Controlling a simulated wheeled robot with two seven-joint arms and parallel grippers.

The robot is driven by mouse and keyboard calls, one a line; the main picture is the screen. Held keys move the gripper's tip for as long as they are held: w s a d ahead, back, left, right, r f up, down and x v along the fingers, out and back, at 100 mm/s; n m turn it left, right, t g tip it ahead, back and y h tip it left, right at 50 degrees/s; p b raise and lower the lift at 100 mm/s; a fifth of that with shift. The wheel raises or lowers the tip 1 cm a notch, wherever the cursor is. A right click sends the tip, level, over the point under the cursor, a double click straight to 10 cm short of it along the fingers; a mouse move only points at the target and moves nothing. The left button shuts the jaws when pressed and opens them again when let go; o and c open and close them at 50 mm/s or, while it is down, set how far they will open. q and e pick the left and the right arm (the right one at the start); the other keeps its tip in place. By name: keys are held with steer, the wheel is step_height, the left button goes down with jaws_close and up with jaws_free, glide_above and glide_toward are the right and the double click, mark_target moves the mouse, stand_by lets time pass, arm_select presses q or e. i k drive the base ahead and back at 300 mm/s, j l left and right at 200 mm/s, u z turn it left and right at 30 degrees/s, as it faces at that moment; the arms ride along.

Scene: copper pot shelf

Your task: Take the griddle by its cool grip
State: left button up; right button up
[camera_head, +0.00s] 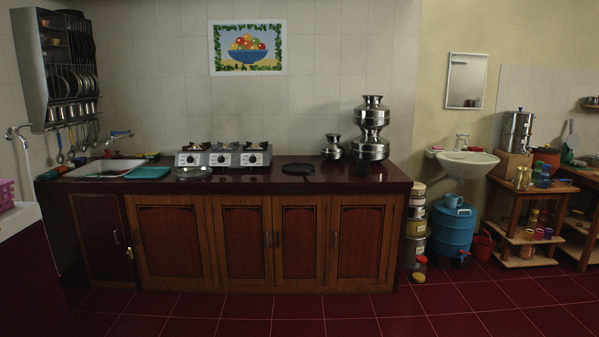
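A dark, flat, round griddle (298,169) lies on the dark red counter (240,181), right of the stove (223,156). It is small and dark in this view, and I cannot make out its grip clearly. Neither of my grippers is in view.
A silver pan (194,173) stands left of the griddle, in front of the stove. Steel pots (371,148) and a small dark cup (363,167) stand to its right. Cabinets (245,240) front the counter. The tiled red floor (300,303) before it is clear.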

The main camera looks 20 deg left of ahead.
mark_target(294, 167)
steer(key=i+j+u, duration=0.35)
steer(key=i, duration=0.6)
steer(key=i+u, duration=0.35)
steer(key=i, duration=2.05)
steer(key=i+j+z, duration=0.2)
steer(key=i, duration=0.35)
steer(key=i+z, duration=0.2)
steer(key=i, duration=0.35)
